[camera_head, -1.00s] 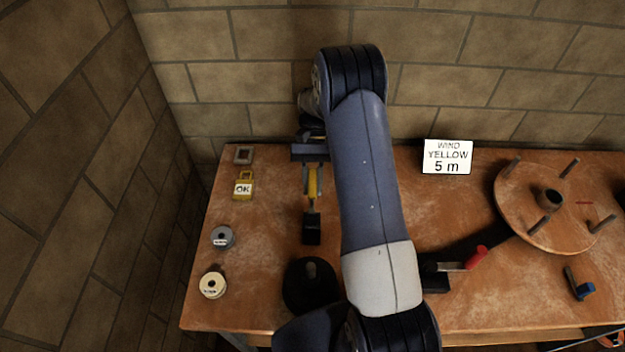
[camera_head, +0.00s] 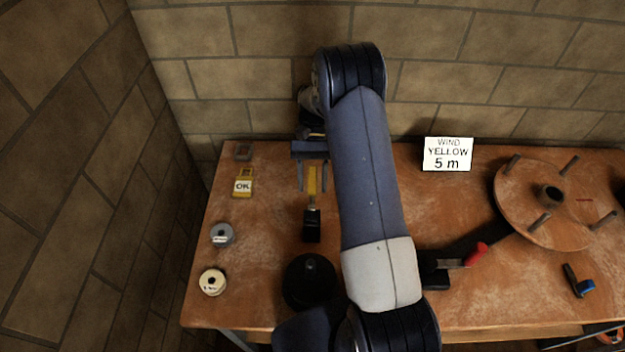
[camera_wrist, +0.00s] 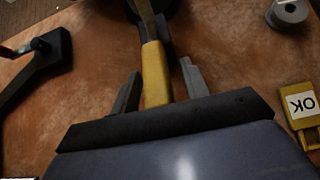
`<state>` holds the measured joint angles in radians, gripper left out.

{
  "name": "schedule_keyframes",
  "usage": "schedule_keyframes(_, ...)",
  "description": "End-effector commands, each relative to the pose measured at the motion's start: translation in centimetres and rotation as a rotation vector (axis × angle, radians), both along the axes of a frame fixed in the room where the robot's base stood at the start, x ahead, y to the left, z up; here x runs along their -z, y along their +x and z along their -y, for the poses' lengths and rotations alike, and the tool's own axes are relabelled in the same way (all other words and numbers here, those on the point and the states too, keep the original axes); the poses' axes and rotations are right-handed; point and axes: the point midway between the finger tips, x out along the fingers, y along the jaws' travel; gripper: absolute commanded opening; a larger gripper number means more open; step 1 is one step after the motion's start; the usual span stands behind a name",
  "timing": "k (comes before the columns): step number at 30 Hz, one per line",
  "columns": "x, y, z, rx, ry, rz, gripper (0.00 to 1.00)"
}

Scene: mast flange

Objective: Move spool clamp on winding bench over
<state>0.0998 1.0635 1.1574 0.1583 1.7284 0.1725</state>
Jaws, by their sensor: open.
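The clamp has a yellow handle (camera_head: 312,182) and a dark lower end (camera_head: 312,226), and lies left of the middle of the winding bench (camera_head: 270,210). My gripper (camera_head: 312,188) is open above the bench, its two fingers on either side of the yellow handle. In the wrist view the handle (camera_wrist: 155,75) runs between the spread fingers of my gripper (camera_wrist: 160,68), with gaps on both sides. A round black spool-like body (camera_head: 309,284) stands in front of the clamp's dark end. The handle's far end is hidden by my gripper.
A red-handled tool (camera_head: 470,257) lies right of my arm. A yellow OK tag (camera_head: 243,184), a grey spool (camera_head: 222,236) and a cream spool (camera_head: 212,282) line the left edge. A disc with pegs (camera_head: 525,215) and a sign (camera_head: 447,154) are at the right.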

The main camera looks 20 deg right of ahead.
Motion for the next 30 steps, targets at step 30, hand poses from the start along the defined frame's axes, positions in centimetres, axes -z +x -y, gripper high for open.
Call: schedule_keyframes(30, -5.1, 5.3, 1.7, 0.000, 0.000, 0.000, 0.44)
